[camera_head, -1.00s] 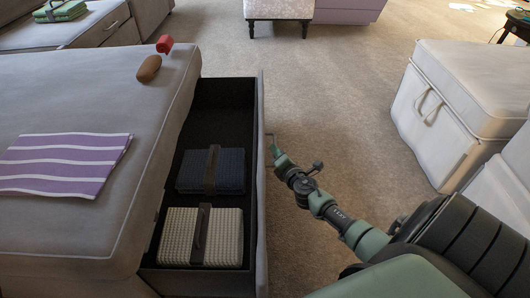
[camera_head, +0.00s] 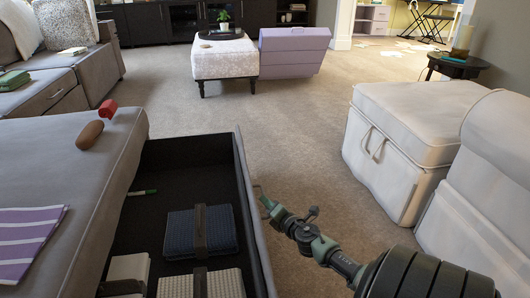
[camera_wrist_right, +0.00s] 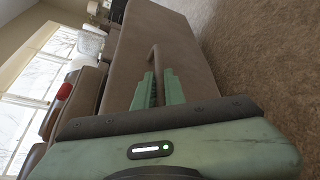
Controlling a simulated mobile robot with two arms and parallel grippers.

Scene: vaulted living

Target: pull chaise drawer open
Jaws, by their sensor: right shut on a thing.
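The chaise drawer (camera_head: 244,185) stands open from the side of the grey chaise (camera_head: 80,165), its black inside exposed. My left gripper is not in view.
A red item (camera_head: 107,110), a brown oval item (camera_head: 89,135) and a striped purple cloth (camera_head: 28,240) lie on the chaise. A white storage ottoman (camera_head: 400,140) stands at right. A patterned footstool (camera_head: 225,62) and purple box (camera_head: 293,55) stand farther back. Carpet between is clear.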

